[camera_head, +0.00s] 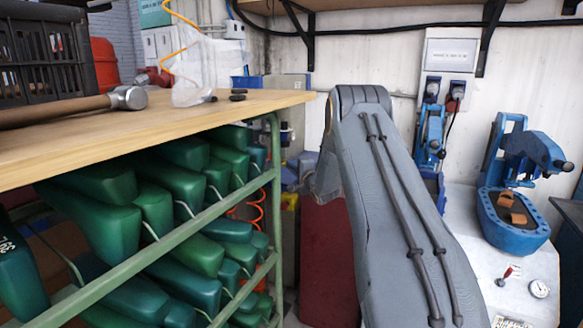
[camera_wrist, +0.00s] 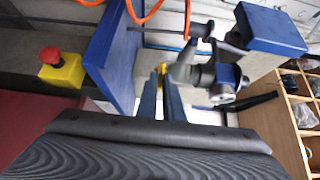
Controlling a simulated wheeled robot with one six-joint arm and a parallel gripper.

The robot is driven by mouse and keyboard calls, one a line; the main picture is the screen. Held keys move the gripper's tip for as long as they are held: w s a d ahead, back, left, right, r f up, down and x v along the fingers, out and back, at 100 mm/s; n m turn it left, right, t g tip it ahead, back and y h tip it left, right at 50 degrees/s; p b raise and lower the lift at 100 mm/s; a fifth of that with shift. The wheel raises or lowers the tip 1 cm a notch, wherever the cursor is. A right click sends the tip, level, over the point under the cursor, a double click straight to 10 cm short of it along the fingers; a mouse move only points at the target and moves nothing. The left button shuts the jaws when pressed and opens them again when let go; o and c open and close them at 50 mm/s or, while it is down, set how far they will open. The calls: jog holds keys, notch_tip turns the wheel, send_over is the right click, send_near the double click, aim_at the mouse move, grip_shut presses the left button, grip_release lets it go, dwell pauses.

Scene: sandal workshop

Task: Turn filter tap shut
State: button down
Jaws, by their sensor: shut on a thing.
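In the wrist view the two narrow dark fingers of my gripper (camera_wrist: 161,97) reach forward close together. A small yellow piece (camera_wrist: 162,69), which looks like the filter tap's handle, shows at their tips, and the gripper is shut on it. The fingers cover most of it, so its angle cannot be told. Grey and black fittings (camera_wrist: 221,75) stand just right of the tips. In the head view my arm hides the gripper and the tap.
In the wrist view a blue panel (camera_wrist: 113,48) stands close left, with a red stop button (camera_wrist: 50,55) beyond it. An orange hose (camera_wrist: 151,14) hangs above; a wooden rack (camera_wrist: 298,125) is right. In the head view a workbench (camera_head: 190,122) stands left and blue machines (camera_head: 512,215) right.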

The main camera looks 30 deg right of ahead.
jog(key=shift+f, duration=0.1)
jog(key=c, duration=1.9)
grip_release()
jog(key=shift+s, duration=0.1)
jog(key=s+b, duration=0.1)
jog(key=s, duration=0.6)
jog(key=shift+s, duration=0.35)
jog(key=shift+a, duration=0.15)
